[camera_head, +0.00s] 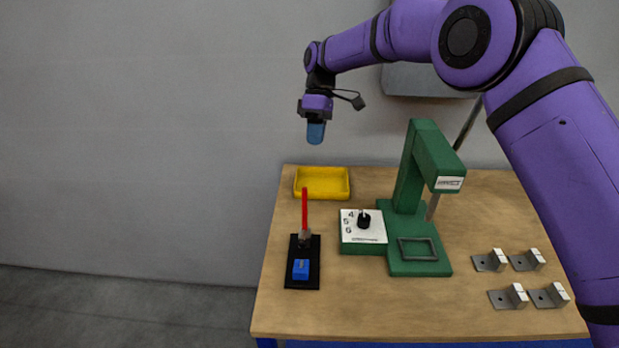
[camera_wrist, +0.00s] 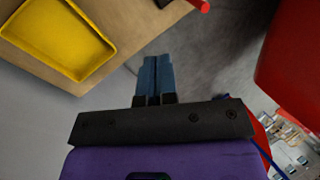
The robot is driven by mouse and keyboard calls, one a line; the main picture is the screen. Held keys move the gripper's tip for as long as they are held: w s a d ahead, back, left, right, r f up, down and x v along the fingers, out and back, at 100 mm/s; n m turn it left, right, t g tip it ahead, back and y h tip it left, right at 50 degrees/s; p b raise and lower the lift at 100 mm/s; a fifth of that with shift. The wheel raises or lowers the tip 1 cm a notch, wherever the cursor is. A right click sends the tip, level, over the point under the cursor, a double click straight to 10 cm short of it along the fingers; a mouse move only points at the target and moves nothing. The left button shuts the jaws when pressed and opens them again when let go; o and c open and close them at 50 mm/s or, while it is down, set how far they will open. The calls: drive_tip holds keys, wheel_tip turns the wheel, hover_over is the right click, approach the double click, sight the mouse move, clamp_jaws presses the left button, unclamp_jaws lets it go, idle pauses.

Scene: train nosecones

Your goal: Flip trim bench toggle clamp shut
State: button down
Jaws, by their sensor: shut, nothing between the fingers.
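The toggle clamp is at the left of the wooden bench in the head view. Its red handle (camera_head: 304,213) stands upright from a black base plate (camera_head: 291,277), with a blue block (camera_head: 301,269) on the plate in front of the handle. My gripper (camera_head: 315,137) hangs in the air above and behind the clamp, above the level of the yellow tray, apart from everything. Its blue fingers (camera_wrist: 157,75) are together and empty in the wrist view. The red handle's end (camera_wrist: 199,5) shows at the wrist view's top edge.
A yellow tray (camera_head: 321,194) lies behind the clamp. A green press (camera_head: 418,265) with a white dial panel (camera_head: 352,232) stands to its right. Several metal brackets (camera_head: 505,297) sit at the bench's right. My purple arm spans the upper right. The bench front (camera_head: 400,310) is clear.

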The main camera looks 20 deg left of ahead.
drive_tip(key=s+f, duration=0.8)
drive_tip(key=shift+d+f, duration=0.15)
drive_tip(key=shift+d, duration=0.05)
drive_tip(key=shift+s, duration=0.1)
drive_tip(key=shift+s, duration=0.15)
idle(0.3)
